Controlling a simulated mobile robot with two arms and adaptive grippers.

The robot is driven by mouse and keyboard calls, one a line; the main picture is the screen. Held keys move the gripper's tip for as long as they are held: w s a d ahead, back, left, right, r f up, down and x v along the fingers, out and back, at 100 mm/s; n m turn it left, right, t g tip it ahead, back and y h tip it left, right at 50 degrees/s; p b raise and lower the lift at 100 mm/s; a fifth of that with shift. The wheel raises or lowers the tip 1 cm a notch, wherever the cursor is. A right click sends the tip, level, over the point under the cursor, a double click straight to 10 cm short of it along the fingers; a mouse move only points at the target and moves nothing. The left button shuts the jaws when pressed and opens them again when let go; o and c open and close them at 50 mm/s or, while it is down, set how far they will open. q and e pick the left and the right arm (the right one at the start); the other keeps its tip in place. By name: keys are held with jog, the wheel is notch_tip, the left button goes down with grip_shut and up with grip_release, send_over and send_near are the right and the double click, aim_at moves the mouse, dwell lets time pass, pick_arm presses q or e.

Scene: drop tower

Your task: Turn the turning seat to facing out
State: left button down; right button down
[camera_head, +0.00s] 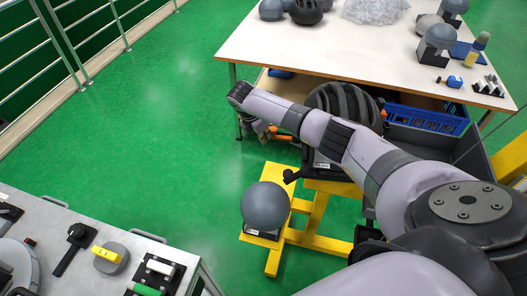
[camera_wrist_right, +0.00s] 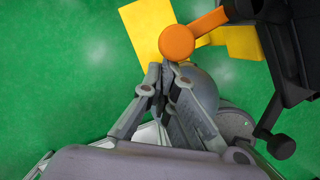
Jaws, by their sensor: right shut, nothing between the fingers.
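The seat under a black ribbed helmet (camera_head: 345,100) looks like the turning seat; its dark block (camera_head: 322,162) with a small label stands on a yellow stand, partly hidden by my right arm. A black knob (camera_head: 290,176) sticks out from it. An orange-ended bar (camera_head: 284,137) shows beside my right gripper (camera_head: 262,133). In the right wrist view, the orange round end (camera_wrist_right: 177,42) is just beyond the fingertips of my right gripper (camera_wrist_right: 166,76), which is shut and empty. I cannot tell whether they touch. The seat's facing is unclear. My left gripper is out of view.
A grey ball (camera_head: 265,205) sits on a yellow base in front. A white table (camera_head: 300,50) with helmets stands behind, with a blue crate (camera_head: 425,117) below. A grey bench (camera_head: 130,245) is at the lower left. Green floor (camera_head: 150,120) is free at left.

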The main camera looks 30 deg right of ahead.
jog(key=shift+w+d+m+b, duration=0.8)
jog(key=shift+w+d+b, duration=0.2)
jog(key=shift+d, duration=0.2)
jog(key=shift+r, duration=0.1)
